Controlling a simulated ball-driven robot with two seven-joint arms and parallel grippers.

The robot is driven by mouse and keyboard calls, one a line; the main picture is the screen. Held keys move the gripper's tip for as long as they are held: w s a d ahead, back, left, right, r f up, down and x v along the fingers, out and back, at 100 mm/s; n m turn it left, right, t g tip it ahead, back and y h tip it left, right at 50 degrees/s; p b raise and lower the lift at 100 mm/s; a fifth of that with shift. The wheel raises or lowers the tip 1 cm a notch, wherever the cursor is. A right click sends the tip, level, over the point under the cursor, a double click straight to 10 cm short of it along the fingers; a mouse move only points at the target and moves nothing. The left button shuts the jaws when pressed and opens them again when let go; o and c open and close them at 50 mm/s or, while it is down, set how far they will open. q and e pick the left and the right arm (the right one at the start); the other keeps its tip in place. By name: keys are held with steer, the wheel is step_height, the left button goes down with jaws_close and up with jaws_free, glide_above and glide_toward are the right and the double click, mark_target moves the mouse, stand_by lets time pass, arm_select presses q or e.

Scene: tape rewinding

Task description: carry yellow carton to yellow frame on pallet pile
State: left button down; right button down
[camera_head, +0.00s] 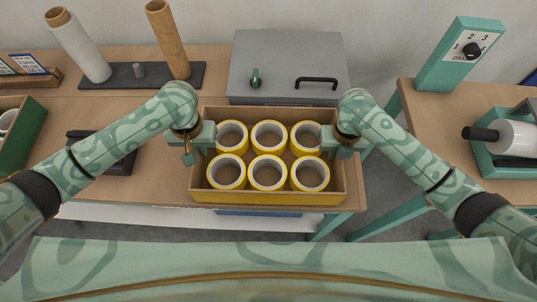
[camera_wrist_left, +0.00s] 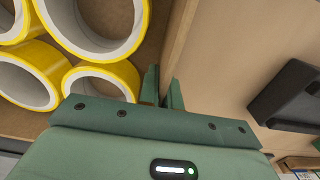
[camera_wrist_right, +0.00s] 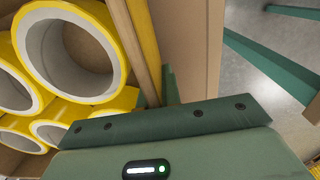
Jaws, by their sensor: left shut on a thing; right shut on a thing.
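The yellow carton (camera_head: 267,198) is an open box with brown inner walls and a yellow front. It holds several yellow tape rolls with white cores, standing in two rows. My left gripper (camera_head: 207,137) is shut on its left wall; the pinched wall also shows in the left wrist view (camera_wrist_left: 181,30). My right gripper (camera_head: 330,140) is shut on its right wall, seen too in the right wrist view (camera_wrist_right: 146,45). The carton looks level, at the table's front edge. I cannot tell whether it touches the table. No yellow frame or pallet pile is in view.
A grey cabinet (camera_head: 285,62) with a black handle stands close behind the carton. A dark stand with white (camera_head: 78,45) and brown (camera_head: 167,40) rolls is at the back left. A second table (camera_head: 420,120) with a teal dial box (camera_head: 460,55) lies right, across a floor gap.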

arm_select(q)
steer(key=shift+w+r, duration=0.1)
steer(key=shift+r, duration=0.1)
arm_select(e)
steer(key=shift+r, duration=0.2)
stand_by(0.4)
